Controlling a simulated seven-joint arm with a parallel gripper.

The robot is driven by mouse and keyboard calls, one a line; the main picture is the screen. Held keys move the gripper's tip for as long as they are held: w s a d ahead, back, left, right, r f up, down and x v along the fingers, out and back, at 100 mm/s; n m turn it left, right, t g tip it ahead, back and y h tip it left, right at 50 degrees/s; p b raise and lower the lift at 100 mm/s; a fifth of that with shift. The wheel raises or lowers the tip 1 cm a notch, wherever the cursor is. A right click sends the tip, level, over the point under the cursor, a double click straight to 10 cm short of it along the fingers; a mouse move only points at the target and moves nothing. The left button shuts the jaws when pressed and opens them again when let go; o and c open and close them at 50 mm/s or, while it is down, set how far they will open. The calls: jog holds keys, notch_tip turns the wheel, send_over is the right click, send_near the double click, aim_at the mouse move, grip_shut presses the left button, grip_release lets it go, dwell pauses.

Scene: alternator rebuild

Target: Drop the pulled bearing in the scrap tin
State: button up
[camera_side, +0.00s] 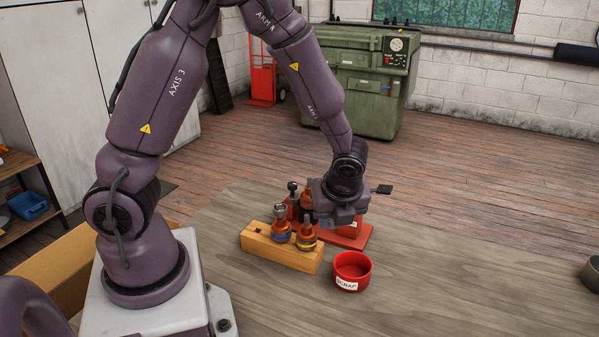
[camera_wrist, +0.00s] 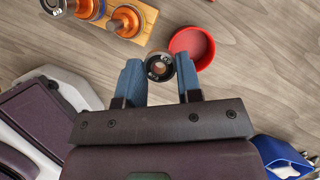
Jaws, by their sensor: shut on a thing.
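My gripper (camera_wrist: 159,72) has blue fingers shut on the bearing (camera_wrist: 159,66), a small dark ring with a bright metal race. In the wrist view the bearing lies just left of the red scrap tin (camera_wrist: 206,63), close to its rim. The tin is round and open, and its visible inside looks empty. In the side view the tin (camera_side: 352,284) stands on the bench, labelled SCRAP, in front of my gripper body (camera_side: 340,203). The fingertips and bearing cannot be made out there.
A wooden block (camera_side: 277,252) holding upright copper-coloured rotors (camera_side: 281,233) stands left of the tin. A red-based fixture (camera_side: 352,240) is behind it. A blue bin of tools (camera_wrist: 281,153) shows at the wrist view's lower right.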

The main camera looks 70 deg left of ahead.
aim_at(356, 258)
jog(key=shift+w+d+f+n+g, duration=0.15)
jog(key=shift+w+d+f+n, duration=0.35)
jog(key=shift+f, duration=0.95)
jog(key=shift+w+d+f+n+g, duration=0.1)
jog(key=shift+w+d+f+n, duration=0.25)
jog(key=shift+w+f, duration=0.8)
jog(key=shift+w+d+f+n+g, duration=0.2)
jog(key=shift+w+d+f, duration=0.3)
jog(key=shift+f, duration=1.25)
jog(key=shift+s+d+f, duration=0.15)
jog(key=shift+f, duration=0.35)
jog(key=o, duration=1)
jog(key=c, duration=0.4)
